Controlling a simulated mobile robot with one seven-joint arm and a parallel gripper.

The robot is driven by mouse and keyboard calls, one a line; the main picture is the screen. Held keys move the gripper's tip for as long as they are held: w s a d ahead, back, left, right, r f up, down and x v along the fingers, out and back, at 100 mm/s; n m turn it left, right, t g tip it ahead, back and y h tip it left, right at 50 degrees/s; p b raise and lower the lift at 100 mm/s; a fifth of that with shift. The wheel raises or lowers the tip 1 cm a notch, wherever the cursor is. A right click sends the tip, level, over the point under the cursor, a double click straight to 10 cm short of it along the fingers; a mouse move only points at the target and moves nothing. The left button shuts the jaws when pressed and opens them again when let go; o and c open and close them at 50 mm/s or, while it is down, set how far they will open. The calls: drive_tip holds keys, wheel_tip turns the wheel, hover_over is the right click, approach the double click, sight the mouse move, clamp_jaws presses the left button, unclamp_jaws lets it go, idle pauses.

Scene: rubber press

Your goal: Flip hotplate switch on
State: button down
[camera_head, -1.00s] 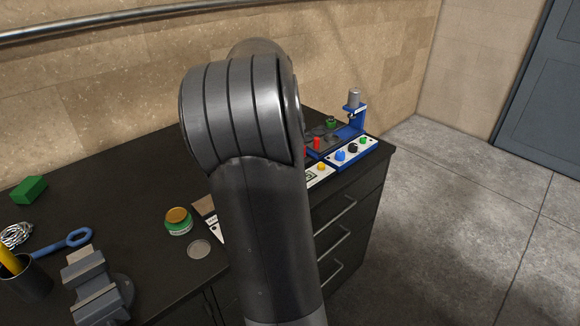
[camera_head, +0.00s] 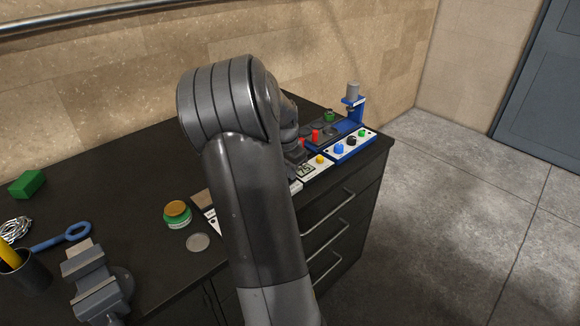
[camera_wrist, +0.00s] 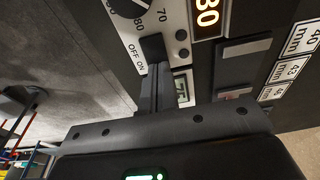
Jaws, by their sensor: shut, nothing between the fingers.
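In the wrist view a white control panel (camera_wrist: 180,15) carries a black dial with printed numbers and a lit orange display (camera_wrist: 207,18). An OFF ON label (camera_wrist: 136,57) is printed below the dial. My gripper (camera_wrist: 154,72) is shut and empty, its fingers reaching up to the panel beside this label. A dark block right at the fingertips overlaps the panel there; I cannot tell how much of it is the switch and how much is fingertip, nor whether they touch. In the head view my arm hides my fingers and this switch.
A panel with blue, black and green knobs (camera_head: 350,147) and a blue press (camera_head: 353,105) stand at the bench's right end. Size plates (camera_wrist: 290,70) line the wrist view's right.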

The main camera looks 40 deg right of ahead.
idle(0.3)
drive_tip(key=shift+d+f+y, duration=0.1)
drive_tip(key=shift+f+y, duration=0.1)
drive_tip(key=shift+y, duration=0.1)
drive_tip(key=shift+a+r, duration=0.2)
drive_tip(key=shift+a, duration=0.6)
wheel_tip(320, 180, up, 14)
drive_tip(key=a, duration=0.2)
